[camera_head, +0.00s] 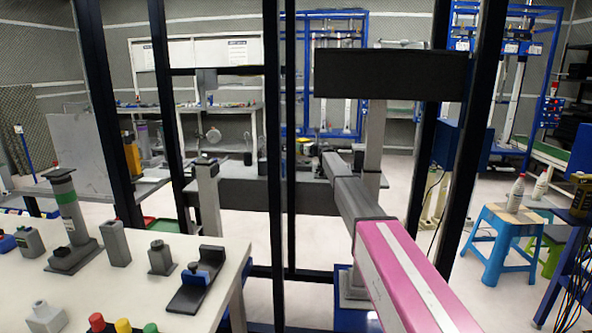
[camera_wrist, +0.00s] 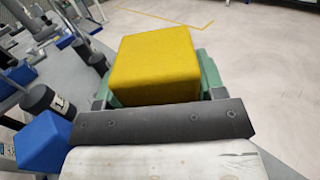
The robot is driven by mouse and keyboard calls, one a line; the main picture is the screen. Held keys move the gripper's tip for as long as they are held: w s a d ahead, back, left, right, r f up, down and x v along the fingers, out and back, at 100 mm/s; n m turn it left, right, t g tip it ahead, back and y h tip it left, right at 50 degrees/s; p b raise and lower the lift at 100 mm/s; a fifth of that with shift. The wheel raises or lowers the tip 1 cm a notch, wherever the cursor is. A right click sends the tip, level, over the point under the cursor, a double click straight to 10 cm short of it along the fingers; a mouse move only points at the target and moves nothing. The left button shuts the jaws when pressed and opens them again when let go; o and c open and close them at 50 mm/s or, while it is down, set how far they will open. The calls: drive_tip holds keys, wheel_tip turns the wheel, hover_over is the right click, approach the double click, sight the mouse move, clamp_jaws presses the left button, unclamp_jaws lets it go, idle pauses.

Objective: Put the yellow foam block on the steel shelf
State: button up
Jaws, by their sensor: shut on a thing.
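The yellow foam block (camera_wrist: 155,62) fills the middle of the wrist view. My gripper (camera_wrist: 156,88) is shut on it, with green fingers showing at its left and right sides. The block is held above a pale floor. I cannot make out the block or my gripper in the head view. A shelf-like bench (camera_head: 190,108) with small items on it stands at the back left of the head view. I cannot tell whether it is the steel shelf.
A white table (camera_head: 110,277) at the left holds grey parts and coloured pieces. Dark upright posts (camera_head: 277,150) cross the middle. A blue stool (camera_head: 497,235) with bottles stands at the right. In the wrist view, a blue block (camera_wrist: 42,142) and dark cylinders (camera_wrist: 45,101) are at the left.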

drive_tip(key=s+f, duration=0.1)
drive_tip(key=s, duration=0.4)
drive_tip(key=s+f, duration=0.1)
drive_tip(key=s, duration=0.4)
drive_tip(key=s+f, duration=0.1)
drive_tip(key=s, duration=0.4)
drive_tip(key=shift+a, duration=0.25)
drive_tip(key=shift+f, duration=2.05)
drive_tip(key=o, duration=0.7)
drive_tip(key=shift+f, duration=0.1)
drive_tip(key=v, duration=1.2)
